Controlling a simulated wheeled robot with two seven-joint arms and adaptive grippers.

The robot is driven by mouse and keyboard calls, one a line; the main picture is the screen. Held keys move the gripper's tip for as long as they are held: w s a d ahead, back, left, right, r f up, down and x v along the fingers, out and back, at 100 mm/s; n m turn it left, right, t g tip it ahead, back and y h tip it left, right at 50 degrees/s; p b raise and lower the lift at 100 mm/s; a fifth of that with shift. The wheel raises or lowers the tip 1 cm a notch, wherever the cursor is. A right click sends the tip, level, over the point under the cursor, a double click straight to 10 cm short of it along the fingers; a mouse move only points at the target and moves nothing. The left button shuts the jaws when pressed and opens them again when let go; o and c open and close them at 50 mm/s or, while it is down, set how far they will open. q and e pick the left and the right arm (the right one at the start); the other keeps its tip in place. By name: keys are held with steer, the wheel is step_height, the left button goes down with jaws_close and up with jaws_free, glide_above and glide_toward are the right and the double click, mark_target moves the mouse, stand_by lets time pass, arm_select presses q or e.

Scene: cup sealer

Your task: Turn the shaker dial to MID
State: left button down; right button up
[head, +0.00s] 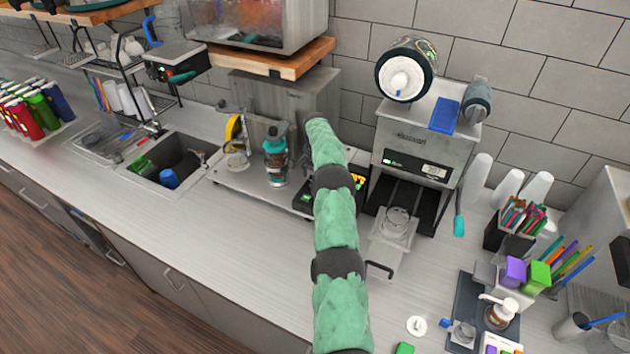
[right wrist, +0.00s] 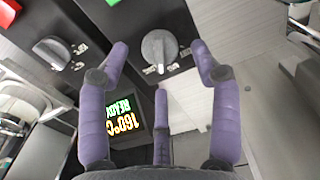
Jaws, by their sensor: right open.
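In the right wrist view, a grey round dial (right wrist: 160,47) sits on a black panel, between the two side fingertips of my right gripper (right wrist: 160,52). The purple fingers are spread apart, and I see no clear contact with the dial. Small white labels are beside the dial, too small to read. My left gripper is not in view.
A lit display (right wrist: 122,115) reading READY 160°C is below the dial. A teal-topped shaker cup (head: 276,162) stands left of my arm. The cup sealer (head: 425,150) stands right of it. The front counter left of my arm (head: 240,240) is clear.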

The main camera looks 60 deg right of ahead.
steer(key=shift+f, duration=1.5)
steer(key=c, duration=1.1)
steer(key=shift+f+n+b, duration=0.15)
steer(key=shift+n+b, duration=0.45)
steer(key=shift+b, duration=0.15)
steer(key=shift+c, duration=0.2)
steer(key=shift+n+b, duration=0.35)
steer(key=shift+n, duration=0.15)
steer(key=shift+a+n+b, duration=0.1)
steer(key=shift+n+b, duration=0.2)
steer(key=shift+n, duration=1.1)
steer(key=o, duration=1.1)
steer(key=shift+o, duration=0.2)
